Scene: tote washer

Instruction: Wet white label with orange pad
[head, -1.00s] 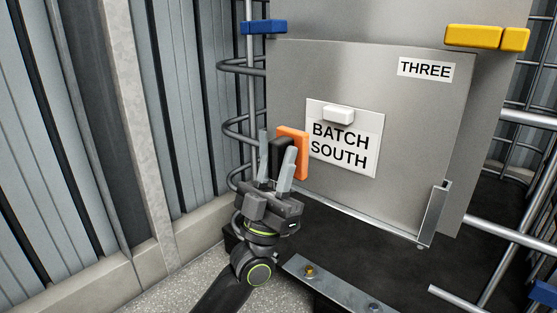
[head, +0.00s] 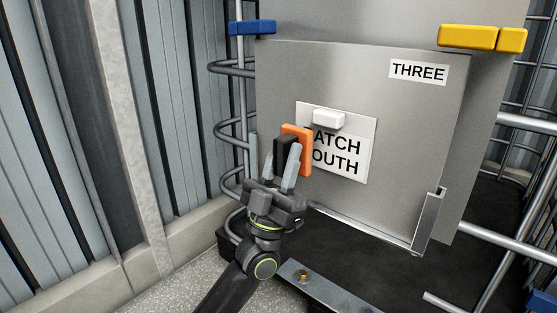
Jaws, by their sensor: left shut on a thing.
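The white label (head: 345,171) reads BATCH SOUTH, partly covered, and sits on a grey metal panel (head: 410,140). A small white block (head: 329,119) sticks out from its upper part. My left gripper (head: 283,158) is shut on the black grip of the orange pad (head: 303,140). The pad is held upright in front of the label's left side and hides the first letters of both words. I cannot tell whether the pad touches the label. My right gripper is not in view.
A smaller label reading THREE (head: 418,71) is at the panel's upper right. Curved pipes (head: 230,130) stand left of the panel. A metal bracket (head: 431,215) is at its lower right corner.

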